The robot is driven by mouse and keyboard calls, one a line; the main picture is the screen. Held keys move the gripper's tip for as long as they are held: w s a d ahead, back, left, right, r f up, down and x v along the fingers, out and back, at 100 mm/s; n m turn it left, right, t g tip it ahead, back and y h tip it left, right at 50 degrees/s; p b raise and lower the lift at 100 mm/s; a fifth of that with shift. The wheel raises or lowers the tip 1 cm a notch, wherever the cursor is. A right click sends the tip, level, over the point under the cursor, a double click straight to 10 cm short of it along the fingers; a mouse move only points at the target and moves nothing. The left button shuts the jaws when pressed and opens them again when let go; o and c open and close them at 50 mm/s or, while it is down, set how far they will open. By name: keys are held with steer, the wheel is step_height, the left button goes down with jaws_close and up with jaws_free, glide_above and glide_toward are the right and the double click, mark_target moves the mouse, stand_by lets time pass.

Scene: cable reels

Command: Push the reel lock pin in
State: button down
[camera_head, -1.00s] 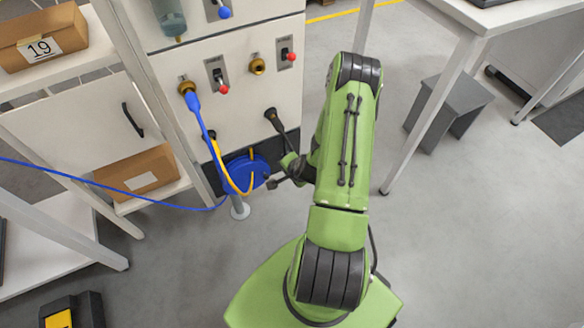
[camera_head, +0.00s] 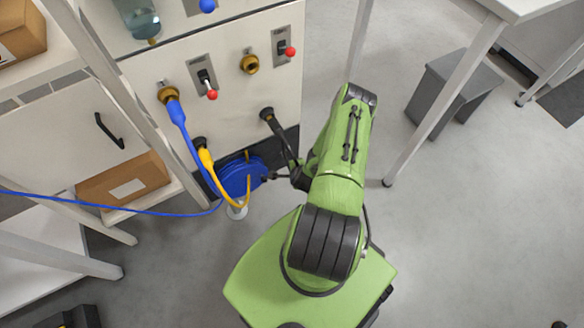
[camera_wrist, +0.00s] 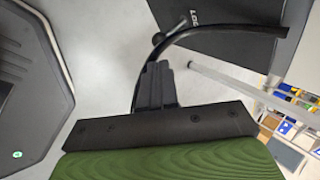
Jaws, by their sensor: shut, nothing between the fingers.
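The blue reel (camera_head: 238,177) stands on a pale round stand low in front of the panel in the head view. My gripper (camera_head: 272,178) is small and dark there, close to the reel's right side. Whether it touches the reel cannot be told. I cannot make out the lock pin for certain in either view. In the wrist view my gripper's fingers (camera_wrist: 155,72) are together, with nothing seen between them.
A blue hose (camera_head: 178,118) and a yellow hose (camera_head: 206,160) run from the panel (camera_head: 225,110) to the reel. A black plug (camera_head: 267,115) sits above my wrist. A table leg (camera_head: 440,100) and a grey stool (camera_head: 455,85) stand right. Open floor lies right of my base.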

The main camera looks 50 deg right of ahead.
steer(key=b+x, duration=0.3)
steer(key=x, duration=0.5)
steer(key=shift+w, duration=0.1)
